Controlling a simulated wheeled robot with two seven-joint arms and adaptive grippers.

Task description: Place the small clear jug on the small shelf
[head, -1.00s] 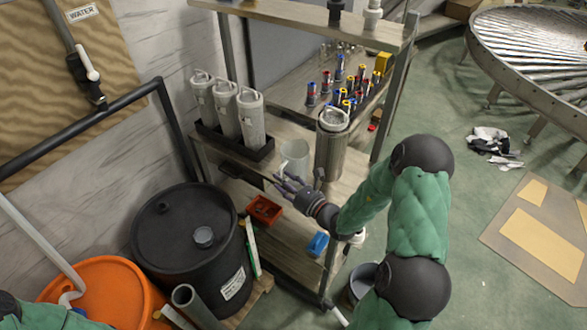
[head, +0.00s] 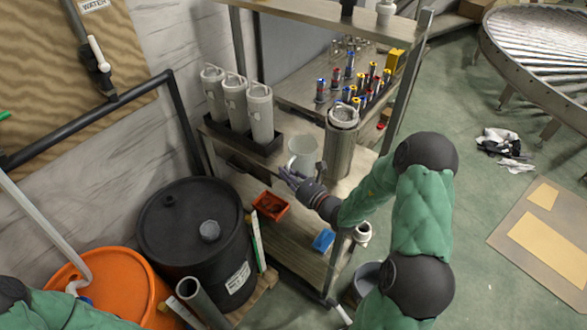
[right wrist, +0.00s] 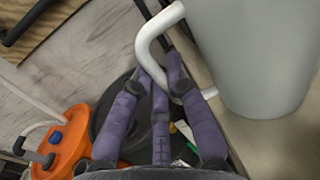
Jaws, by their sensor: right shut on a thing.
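The small clear jug (head: 303,148) is a pale, see-through cup with a white handle. In the head view it is at the front edge of the shelf board (head: 345,184), between a black tray and a tall grey canister. My right gripper (head: 289,176) is in front of it, shut on its handle. In the right wrist view the purple fingers (right wrist: 160,85) are around the handle (right wrist: 147,45), and the jug (right wrist: 252,60) looks upright over the board. I cannot tell whether its base touches the board. My left gripper is out of view.
The black tray (head: 270,150) holds white canisters (head: 260,112) left of the jug. The grey canister (head: 340,142) stands close on its right. Bottles (head: 360,90) stand behind. Below are a red bin (head: 270,206), a blue bin (head: 323,240) and a black drum (head: 190,235).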

